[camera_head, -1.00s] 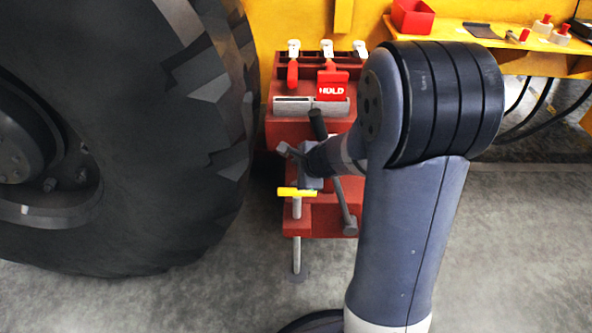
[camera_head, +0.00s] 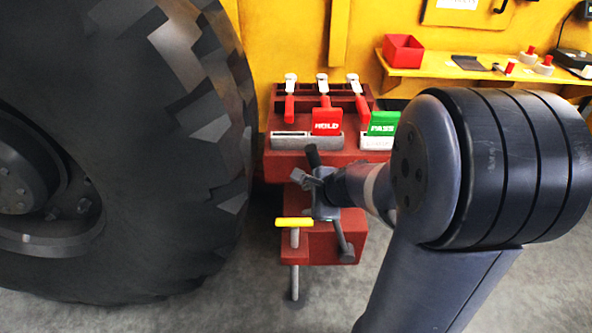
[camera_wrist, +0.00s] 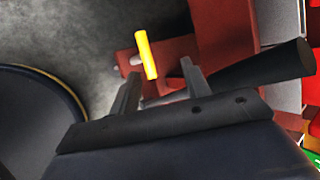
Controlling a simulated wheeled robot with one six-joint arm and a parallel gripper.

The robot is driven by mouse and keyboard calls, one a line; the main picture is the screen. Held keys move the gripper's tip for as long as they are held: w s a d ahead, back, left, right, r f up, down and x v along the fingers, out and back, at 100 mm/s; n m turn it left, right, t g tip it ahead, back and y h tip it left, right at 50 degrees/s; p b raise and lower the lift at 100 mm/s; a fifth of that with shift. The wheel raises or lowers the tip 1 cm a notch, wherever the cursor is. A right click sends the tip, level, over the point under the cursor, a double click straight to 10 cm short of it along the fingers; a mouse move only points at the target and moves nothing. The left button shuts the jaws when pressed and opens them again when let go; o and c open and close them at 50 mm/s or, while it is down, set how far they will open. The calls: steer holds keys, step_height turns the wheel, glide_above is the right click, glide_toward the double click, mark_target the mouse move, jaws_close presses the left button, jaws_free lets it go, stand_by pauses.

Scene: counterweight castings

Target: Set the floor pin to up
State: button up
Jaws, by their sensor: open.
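The floor pin has a yellow crossbar handle (camera_head: 294,222) on a pale grey rod (camera_head: 295,281). The rod passes beside the red bracket (camera_head: 335,240), and its lower end meets a dark round spot on the floor. In the wrist view the yellow handle (camera_wrist: 146,55) lies just beyond the fingertips, between their lines. My gripper (camera_head: 308,182) is open and empty, a little above and right of the handle in the head view. The gripper also shows in the wrist view (camera_wrist: 158,84), with its two fingers spread and the handle apart from them.
A dark lever with a black grip (camera_wrist: 285,63) is close to the right finger. A huge tyre (camera_head: 190,150) stands left. Red-handled clamps (camera_head: 324,90), a HOLD sign (camera_head: 326,121) and a green PASS sign (camera_head: 382,123) are above. A yellow shelf (camera_head: 450,78) is at right.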

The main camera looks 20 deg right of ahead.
steer(key=b, duration=0.6)
glide_above(293, 225)
step_height(293, 225, down, 10)
steer(key=shift+f, duration=0.1)
steer(key=shift+f+b, duration=0.7)
steer(key=shift+f, duration=0.1)
steer(key=shift+r, duration=0.1)
